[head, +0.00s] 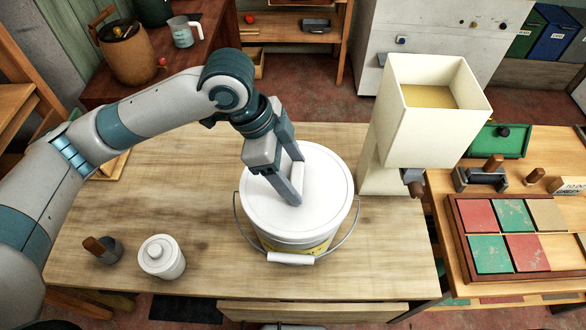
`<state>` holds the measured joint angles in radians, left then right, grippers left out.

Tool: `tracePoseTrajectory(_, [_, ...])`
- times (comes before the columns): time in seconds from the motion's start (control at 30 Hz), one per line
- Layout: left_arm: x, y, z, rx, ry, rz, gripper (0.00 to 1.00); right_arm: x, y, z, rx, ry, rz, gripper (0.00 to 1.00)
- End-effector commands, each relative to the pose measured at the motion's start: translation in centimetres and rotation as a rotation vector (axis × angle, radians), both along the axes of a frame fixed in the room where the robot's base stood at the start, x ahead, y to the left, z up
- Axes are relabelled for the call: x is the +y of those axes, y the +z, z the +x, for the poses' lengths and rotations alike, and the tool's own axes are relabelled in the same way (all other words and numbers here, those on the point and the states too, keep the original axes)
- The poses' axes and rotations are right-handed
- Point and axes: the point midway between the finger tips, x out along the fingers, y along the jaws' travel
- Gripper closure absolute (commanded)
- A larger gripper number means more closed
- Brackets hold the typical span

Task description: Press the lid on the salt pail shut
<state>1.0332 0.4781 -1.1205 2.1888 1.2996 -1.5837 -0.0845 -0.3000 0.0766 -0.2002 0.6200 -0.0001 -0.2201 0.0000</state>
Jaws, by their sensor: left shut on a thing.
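The salt pail (318,243) is white with a yellow label and stands on the wooden table. Its round white lid (325,215) lies over the top and looks about level; I cannot tell whether its rim is fully seated. The wire bail hangs around the pail, with a white grip (291,259) at the front. My left gripper (296,192) reaches in from the left over the lid. Its fingers are shut on a pale raised bar, the lid's handle (298,174), partly hidden between them. My right gripper is not in view.
A tall cream hopper (432,115) stands close right of the pail. The table (225,268) is clear in front.

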Motion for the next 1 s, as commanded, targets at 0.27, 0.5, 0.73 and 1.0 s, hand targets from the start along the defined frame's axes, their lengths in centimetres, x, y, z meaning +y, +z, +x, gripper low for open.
tracePoseTrajectory(0.27, [0.0,0.0,0.0,-0.001,0.001,0.0,0.65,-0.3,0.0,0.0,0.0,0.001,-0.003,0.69])
tracePoseTrajectory(0.5, [0.0,-0.2,0.0,-0.001,0.001,0.0,0.65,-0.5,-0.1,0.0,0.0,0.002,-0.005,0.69])
tracePoseTrajectory(0.73, [0.0,-0.8,0.0,0.0,0.001,0.001,0.64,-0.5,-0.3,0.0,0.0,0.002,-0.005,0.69])
tracePoseTrajectory(1.0, [0.0,-0.9,0.0,0.0,0.001,0.0,0.12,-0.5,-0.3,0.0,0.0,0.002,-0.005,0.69])
